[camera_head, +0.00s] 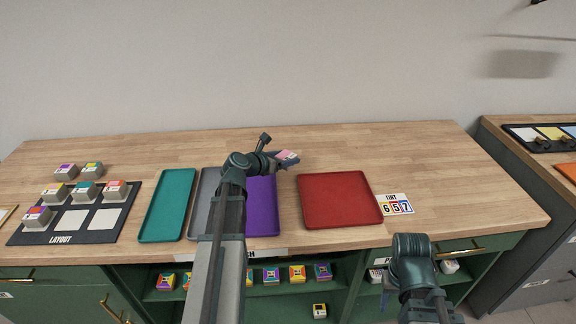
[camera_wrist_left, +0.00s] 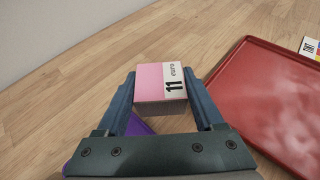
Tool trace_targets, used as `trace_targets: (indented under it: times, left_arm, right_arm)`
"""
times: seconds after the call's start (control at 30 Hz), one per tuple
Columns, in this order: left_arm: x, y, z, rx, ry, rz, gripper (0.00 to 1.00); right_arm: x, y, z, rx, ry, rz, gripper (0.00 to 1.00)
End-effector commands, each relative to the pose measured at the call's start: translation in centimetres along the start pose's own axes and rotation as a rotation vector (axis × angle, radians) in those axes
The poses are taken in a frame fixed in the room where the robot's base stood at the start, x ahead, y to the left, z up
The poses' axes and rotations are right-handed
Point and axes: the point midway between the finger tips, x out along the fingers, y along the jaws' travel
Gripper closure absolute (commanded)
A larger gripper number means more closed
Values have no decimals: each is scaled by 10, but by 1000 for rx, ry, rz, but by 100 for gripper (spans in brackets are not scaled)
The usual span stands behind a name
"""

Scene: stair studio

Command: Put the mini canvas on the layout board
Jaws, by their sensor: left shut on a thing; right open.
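The mini canvas (camera_wrist_left: 163,80) is a small block with a pink and white top marked "11 euro". My left gripper (camera_head: 279,160) is shut on it and holds it between both fingers, beyond the purple tray. The canvas shows in the head view too (camera_head: 288,156). The layout board (camera_head: 62,238) is a black board at the far left. Its back row and front left square hold small canvases. Its front middle and front right squares are bare white. My right gripper (camera_head: 386,296) is low at the front right, mostly hidden by its own arm, open and apart from the canvas.
Teal (camera_head: 166,206), grey (camera_head: 199,220), purple (camera_head: 262,208) and red (camera_head: 340,200) trays lie on the table. A tint card (camera_head: 396,204) is right of the red one. Two canvases stand behind the board. Several blocks sit on the shelf below. The table's back right is clear.

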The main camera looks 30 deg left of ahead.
Motion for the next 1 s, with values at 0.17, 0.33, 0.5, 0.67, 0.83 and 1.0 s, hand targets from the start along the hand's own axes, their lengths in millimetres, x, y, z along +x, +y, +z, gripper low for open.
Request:
trace_targets:
  times: [0.17, 0.33, 0.5, 0.67, 0.83, 1.0]
  left_arm:
    - [14, 0, 4, 2, 0, -2, 85]
    - [23, 0, -22, 1, 0, -1, 85]
    - [27, 0, -31, 1, 0, -1, 85]
    - [26, 0, -29, 1, 0, -1, 85]
    - [27, 0, -32, 1, 0, 0, 85]
    - [27, 0, -31, 1, 0, -1, 9]
  right_arm:
    - [2, 0, 0, 0, 0, 0, 50]
    - [29, -3, -2, 0, 0, 0, 50]
    - [39, -4, -2, 0, 0, 0, 50]
    - [36, -3, -2, 0, 0, 0, 50]
    - [39, -4, -2, 0, 0, 0, 50]
    - [39, -4, -2, 0, 0, 0, 50]
